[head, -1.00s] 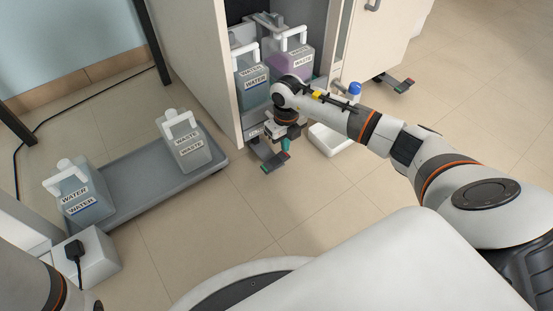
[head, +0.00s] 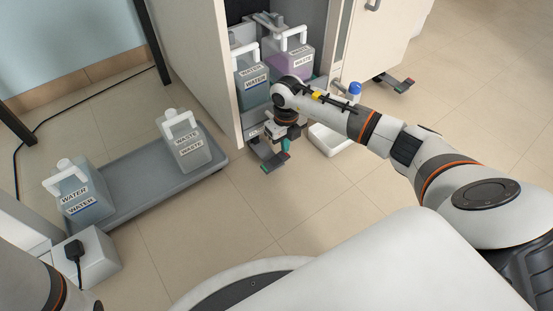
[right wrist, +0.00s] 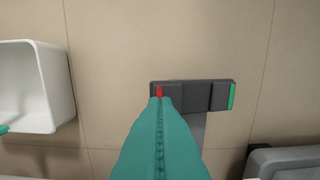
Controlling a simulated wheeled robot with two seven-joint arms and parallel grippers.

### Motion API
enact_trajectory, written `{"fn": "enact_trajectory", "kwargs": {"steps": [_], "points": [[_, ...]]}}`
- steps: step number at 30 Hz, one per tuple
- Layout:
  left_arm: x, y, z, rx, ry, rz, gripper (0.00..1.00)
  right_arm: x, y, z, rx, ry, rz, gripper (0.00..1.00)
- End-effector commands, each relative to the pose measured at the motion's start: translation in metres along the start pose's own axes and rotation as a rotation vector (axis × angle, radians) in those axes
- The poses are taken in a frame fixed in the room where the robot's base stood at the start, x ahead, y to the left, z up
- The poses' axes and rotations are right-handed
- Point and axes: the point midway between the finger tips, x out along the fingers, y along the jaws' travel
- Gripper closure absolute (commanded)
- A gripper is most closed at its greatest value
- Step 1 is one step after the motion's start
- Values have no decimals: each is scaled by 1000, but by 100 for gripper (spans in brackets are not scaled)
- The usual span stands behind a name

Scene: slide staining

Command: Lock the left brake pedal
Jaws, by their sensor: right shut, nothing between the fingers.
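The left brake pedal (head: 272,163) is a dark grey bar low at the front of the open cabinet. In the right wrist view the pedal (right wrist: 195,95) has a red mark at its left end and a green strip at its right end. My right gripper (head: 286,146) points down at the pedal's red-marked end. Its teal fingers (right wrist: 160,100) are closed together and empty, and they hide part of that end. I cannot tell if the tips touch the pedal. My left gripper is out of view.
A second pedal (head: 397,82) sits farther right. Water and waste jugs stand in the cabinet (head: 207,50). A grey tray (head: 150,196) with two jugs lies left on the floor. A white bin (head: 328,141) is right of my gripper. The floor in front is clear.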

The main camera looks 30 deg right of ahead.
Motion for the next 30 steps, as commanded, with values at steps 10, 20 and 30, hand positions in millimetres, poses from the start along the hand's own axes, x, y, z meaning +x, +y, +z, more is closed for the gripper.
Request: {"fn": "enact_trajectory", "kwargs": {"steps": [10, 20, 30], "points": [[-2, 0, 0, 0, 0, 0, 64, 6, 0, 0, 0, -1, 0, 100], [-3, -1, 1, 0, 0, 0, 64, 10, 0, 0, 0, -1, 0, 100], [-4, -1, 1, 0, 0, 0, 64, 15, 0, 0, 0, -1, 0, 100]]}}
